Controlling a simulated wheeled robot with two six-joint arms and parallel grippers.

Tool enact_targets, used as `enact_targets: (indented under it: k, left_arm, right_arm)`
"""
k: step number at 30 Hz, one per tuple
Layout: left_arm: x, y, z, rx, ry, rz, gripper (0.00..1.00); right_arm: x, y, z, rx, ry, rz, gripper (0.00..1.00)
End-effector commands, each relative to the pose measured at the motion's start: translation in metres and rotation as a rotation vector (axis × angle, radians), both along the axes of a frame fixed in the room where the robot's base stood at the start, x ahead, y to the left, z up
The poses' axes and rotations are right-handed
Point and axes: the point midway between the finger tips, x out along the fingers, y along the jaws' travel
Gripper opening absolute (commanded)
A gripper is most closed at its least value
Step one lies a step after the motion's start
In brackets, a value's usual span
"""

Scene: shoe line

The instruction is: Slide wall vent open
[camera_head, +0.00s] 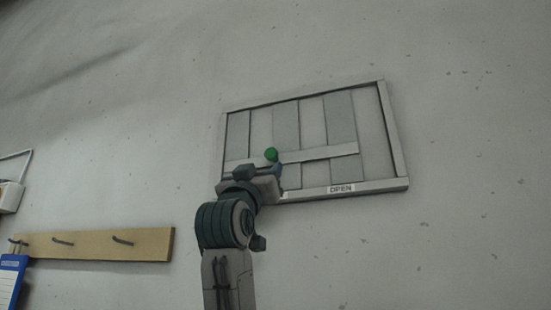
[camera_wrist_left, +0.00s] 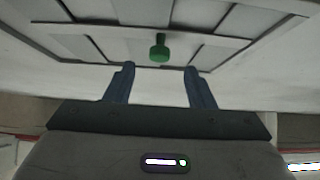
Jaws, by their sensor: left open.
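The wall vent (camera_head: 383,140) is a grey framed panel with upright slats and a horizontal bar (camera_head: 335,152) across them. A green knob (camera_head: 271,154) sticks out near the bar's left part. A label reading OPEN (camera_head: 341,188) is on the lower frame, towards the right. My left gripper (camera_head: 265,172) is just below the knob in the head view and hides the vent's lower left part. In the left wrist view, the open gripper (camera_wrist_left: 158,82) has its two fingers apart, with the green knob (camera_wrist_left: 159,48) beyond and between the fingertips. The fingers do not appear to touch it.
A wooden rail with hooks (camera_head: 95,244) is on the wall at the lower left. A blue clipboard (camera_head: 12,280) hangs at its left end. A white box (camera_head: 10,197) is at the left edge. The wall right of the vent is clear.

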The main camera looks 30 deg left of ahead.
Motion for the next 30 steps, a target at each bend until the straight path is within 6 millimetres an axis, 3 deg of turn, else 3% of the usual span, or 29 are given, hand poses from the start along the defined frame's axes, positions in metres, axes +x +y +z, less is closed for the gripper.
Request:
enact_targets:
  k: [6, 9, 21, 30]
  left_arm:
    - [0.027, 0.007, 0.034, -0.001, 0.003, 0.000, 0.49]
    - [0.039, 0.010, 0.046, 0.000, 0.002, 0.000, 0.49]
    - [0.065, 0.016, 0.067, 0.000, 0.001, 0.000, 0.49]
    - [0.066, 0.016, 0.067, 0.000, 0.000, 0.000, 0.47]
  right_arm:
    - [-0.032, -0.004, 0.033, -0.004, 0.039, 0.001, 0.36]
    - [-0.038, -0.007, 0.045, -0.008, 0.047, 0.001, 0.36]
    - [-0.007, -0.007, 0.068, -0.008, 0.008, 0.003, 0.36]
    - [-0.022, 0.001, 0.067, 0.001, 0.025, -0.001, 0.36]
